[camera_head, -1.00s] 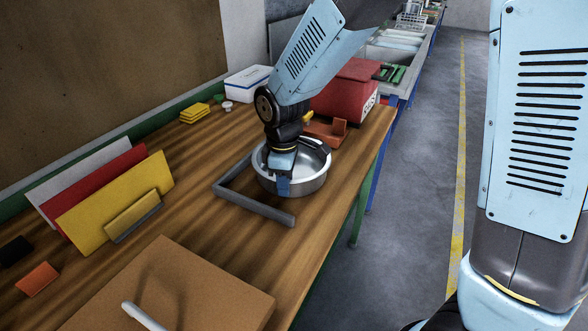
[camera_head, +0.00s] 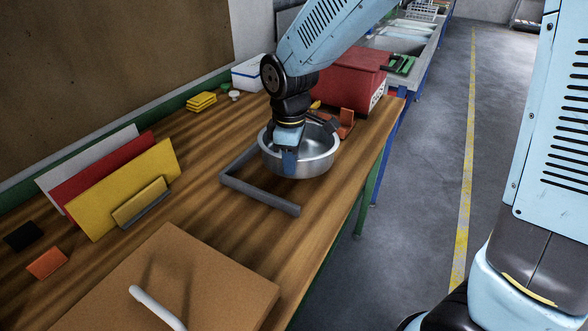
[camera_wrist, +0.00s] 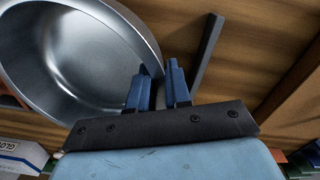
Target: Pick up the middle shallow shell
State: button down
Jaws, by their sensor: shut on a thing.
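The shallow shell is a round silvery metal pan (camera_head: 318,163), open at the top, near the bench's right edge. It fills the upper left of the wrist view (camera_wrist: 75,60). My gripper (camera_head: 288,160) points down at the pan's near left wall. In the wrist view my blue fingers (camera_wrist: 158,88) stand on either side of the pan's rim, shut on it. The pan looks a little raised from the wood, but its underside is hidden. No other shell shows clearly.
A grey angled bar (camera_head: 262,195) lies just in front of the pan. A red box (camera_head: 345,80) and an orange piece (camera_head: 346,122) are behind it. Upright coloured panels (camera_head: 120,185) stand left, and a brown board (camera_head: 165,285) lies in front. Bare wood lies between.

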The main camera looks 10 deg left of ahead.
jog(key=s+r, duration=0.9)
jog(key=s, duration=0.4)
jog(key=shift+s+r, duration=0.15)
jog(key=shift+s, duration=0.2)
